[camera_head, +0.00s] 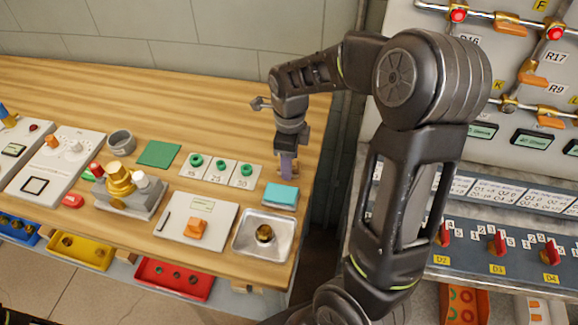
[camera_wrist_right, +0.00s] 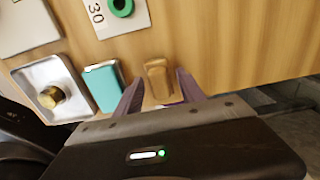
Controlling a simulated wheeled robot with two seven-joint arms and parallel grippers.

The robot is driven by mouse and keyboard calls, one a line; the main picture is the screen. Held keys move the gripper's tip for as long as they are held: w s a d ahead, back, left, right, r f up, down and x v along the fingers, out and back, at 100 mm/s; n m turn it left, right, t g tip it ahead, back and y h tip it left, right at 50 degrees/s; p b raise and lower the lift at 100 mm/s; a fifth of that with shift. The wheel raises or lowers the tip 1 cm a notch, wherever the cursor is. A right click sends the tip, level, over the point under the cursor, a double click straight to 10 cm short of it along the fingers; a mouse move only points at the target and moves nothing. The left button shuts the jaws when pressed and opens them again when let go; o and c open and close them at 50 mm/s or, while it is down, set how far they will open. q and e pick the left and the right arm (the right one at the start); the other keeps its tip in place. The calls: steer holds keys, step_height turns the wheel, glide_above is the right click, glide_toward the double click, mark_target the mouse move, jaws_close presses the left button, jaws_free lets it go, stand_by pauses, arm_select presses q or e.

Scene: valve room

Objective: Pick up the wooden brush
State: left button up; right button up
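The wooden brush (camera_wrist_right: 156,72) is a small brown wooden piece on the tabletop, between the fingertips in the right wrist view. It blends with the wooden table, and its near end is partly hidden by the gripper. My right gripper (camera_wrist_right: 160,80) is open, with one purple finger on each side of the brush and visible gaps between. In the head view my right gripper (camera_head: 288,163) points down at the table's right end, and I cannot make out the brush there. My left gripper is not in view.
A turquoise block (camera_head: 281,195) lies close beside the right gripper, with a metal tray (camera_head: 243,249) holding a brass part nearer the front. The table's right edge is close. A valve panel (camera_head: 500,150) stands to the right.

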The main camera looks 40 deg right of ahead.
jaws_close()
stand_by(0.5)
step_height(320, 180, up, 10)
steer(key=shift+r+b, duration=0.1)
steer(key=shift+b, duration=0.4)
stand_by(0.3)
steer(key=shift+c, duration=1.7)
jaws_free()
jaws_close()
